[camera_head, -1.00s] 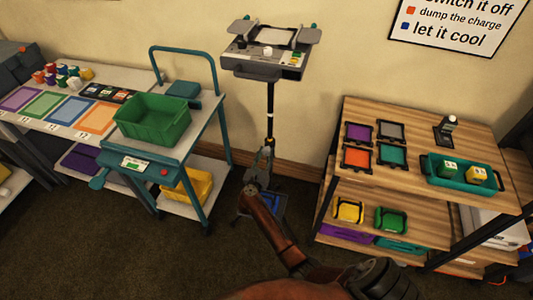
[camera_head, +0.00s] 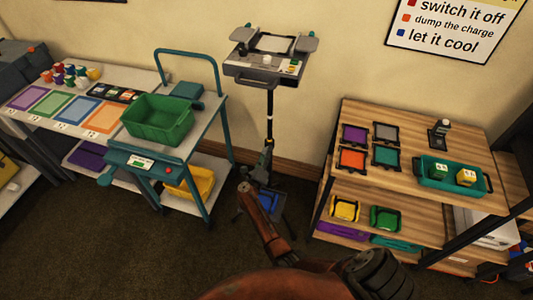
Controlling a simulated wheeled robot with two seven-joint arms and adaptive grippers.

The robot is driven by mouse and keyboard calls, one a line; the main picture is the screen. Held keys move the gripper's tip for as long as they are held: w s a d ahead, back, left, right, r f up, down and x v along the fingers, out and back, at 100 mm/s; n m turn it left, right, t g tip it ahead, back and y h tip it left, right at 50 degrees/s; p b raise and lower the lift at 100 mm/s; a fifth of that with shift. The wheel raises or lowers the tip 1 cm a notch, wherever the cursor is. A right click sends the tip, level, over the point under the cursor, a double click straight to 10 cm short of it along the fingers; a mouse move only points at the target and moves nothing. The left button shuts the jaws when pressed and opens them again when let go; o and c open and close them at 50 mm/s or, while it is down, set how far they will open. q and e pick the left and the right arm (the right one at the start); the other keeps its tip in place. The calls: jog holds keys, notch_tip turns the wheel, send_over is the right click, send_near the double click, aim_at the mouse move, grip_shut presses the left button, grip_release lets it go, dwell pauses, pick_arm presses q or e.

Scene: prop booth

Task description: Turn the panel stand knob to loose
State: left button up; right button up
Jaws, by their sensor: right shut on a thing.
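The panel stand (camera_head: 270,103) is a dark pole with a grey control panel (camera_head: 268,65) on top, standing by the wall between the cart and the shelf. My right arm reaches up from the bottom, and its gripper (camera_head: 264,160) is at the lower part of the pole. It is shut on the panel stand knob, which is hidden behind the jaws. The knob's setting cannot be read. My left gripper is out of view.
A teal cart with a green bin (camera_head: 158,120) stands to the left of the stand. A wooden shelf (camera_head: 415,205) with coloured trays stands to the right. A blue item (camera_head: 268,201) lies at the stand's foot. Dark floor is clear in front.

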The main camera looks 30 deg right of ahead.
jog(key=shift+f+n, duration=0.15)
jog(key=shift+n, duration=0.15)
jog(key=o, duration=1.2)
jog(key=shift+c, duration=0.2)
